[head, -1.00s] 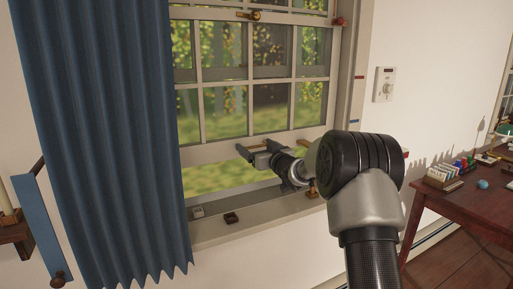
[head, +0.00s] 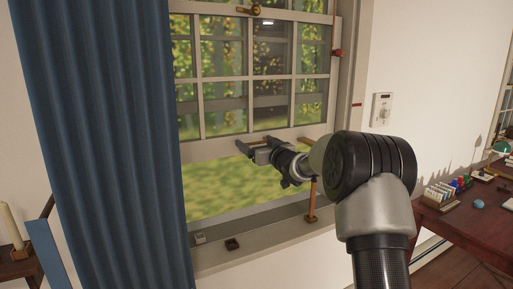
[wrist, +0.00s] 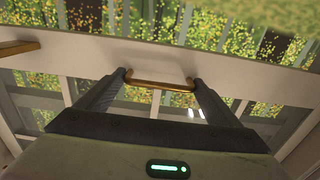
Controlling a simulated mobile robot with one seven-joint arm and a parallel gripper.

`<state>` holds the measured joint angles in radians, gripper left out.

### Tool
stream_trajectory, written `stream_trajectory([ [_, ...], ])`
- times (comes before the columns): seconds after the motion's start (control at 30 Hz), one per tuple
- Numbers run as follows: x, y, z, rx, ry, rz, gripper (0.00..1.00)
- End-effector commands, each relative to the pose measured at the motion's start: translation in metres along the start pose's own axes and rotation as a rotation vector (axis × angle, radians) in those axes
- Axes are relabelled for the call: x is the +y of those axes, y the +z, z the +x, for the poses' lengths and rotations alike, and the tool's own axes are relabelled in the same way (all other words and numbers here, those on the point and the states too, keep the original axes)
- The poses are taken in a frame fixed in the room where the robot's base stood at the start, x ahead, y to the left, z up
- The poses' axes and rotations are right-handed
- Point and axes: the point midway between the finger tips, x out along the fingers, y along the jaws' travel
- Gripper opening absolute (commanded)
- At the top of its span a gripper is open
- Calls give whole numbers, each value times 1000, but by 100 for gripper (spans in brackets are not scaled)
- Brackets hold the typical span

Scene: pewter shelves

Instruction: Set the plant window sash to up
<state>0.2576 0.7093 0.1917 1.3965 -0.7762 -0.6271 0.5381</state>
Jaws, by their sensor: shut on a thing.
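The window's lower sash (head: 205,152) is raised in its frame, with a wide open gap between its bottom rail and the sill (head: 215,262). My gripper (head: 256,148) is at the bottom rail. In the wrist view, my gripper's fingers (wrist: 159,78) are on the two ends of a brass bar handle (wrist: 158,84), shut on it. The handle is fixed to the pale rail (wrist: 100,52). A second brass handle (wrist: 18,47) shows farther left on that rail. My arm hides part of the sash's right side and the frame.
A blue curtain (head: 105,140) hangs left of the window. An upright wooden prop (head: 312,200) stands on the sill at right. Two small blocks (head: 200,238) (head: 233,244) sit on the sill. A desk (head: 460,225) with small items is at right.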

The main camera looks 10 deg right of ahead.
Motion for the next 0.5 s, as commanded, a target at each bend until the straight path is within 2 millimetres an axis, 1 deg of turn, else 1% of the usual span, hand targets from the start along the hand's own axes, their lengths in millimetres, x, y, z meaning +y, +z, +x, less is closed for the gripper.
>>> stream_trajectory([
  [0.17,0,3,0,-3,0,-1,46],
  [0.2,0,4,0,-4,0,-1,90],
  [0.27,0,5,0,-5,0,0,100],
  [0.5,0,5,-1,-6,1,0,100],
])
